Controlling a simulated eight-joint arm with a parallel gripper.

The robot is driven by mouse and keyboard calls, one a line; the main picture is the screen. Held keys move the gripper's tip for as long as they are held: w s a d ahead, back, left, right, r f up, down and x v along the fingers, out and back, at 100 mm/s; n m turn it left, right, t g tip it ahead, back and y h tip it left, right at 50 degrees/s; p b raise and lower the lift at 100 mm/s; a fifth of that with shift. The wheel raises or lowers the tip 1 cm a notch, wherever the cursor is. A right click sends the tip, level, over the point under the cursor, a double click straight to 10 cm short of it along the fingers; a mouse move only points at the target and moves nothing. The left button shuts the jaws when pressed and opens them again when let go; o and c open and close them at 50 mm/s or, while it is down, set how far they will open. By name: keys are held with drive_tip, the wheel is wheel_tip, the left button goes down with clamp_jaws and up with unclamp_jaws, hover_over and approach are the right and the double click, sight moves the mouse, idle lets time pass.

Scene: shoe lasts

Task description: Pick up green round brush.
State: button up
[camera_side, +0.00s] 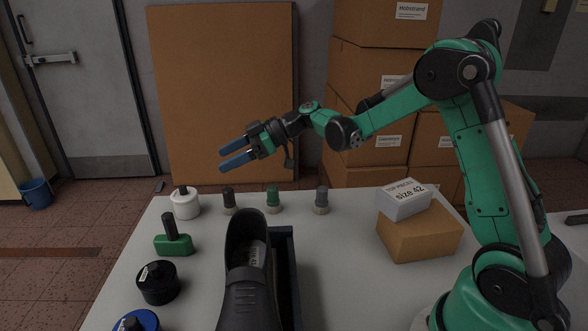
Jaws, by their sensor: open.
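The green round brush (273,196) stands upright near the far edge of the table, with a green body and a pale base. A dark round brush (229,198) stands to its left and a grey one (321,196) to its right. Another green item, a block with a dark upright handle (174,243), is at the left side of the table. My gripper (222,161) has two blue fingers spread apart, with nothing between them. It is in the air above the far edge, up and to the left of the green round brush, pointing left.
A black shoe (247,285) stands in front of the brushes beside a dark tray (290,262). A white jar (186,205), a black round tin (158,283) and a blue one (147,318) line the left. A white box (404,203) sits on a brown box (420,236) at right.

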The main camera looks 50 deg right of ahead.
sight(274, 187)
drive_tip(key=s+d+m+t+h, duration=0.4)
drive_tip(key=d+m+t+h, duration=0.15)
drive_tip(key=d, duration=0.55)
drive_tip(key=shift+m+g, duration=0.35)
drive_tip(key=f, duration=1)
drive_tip(key=shift+w+a, duration=0.35)
drive_tip(key=shift+f, duration=0.25)
drive_tip(key=shift+x, duration=2.5)
clamp_jaws()
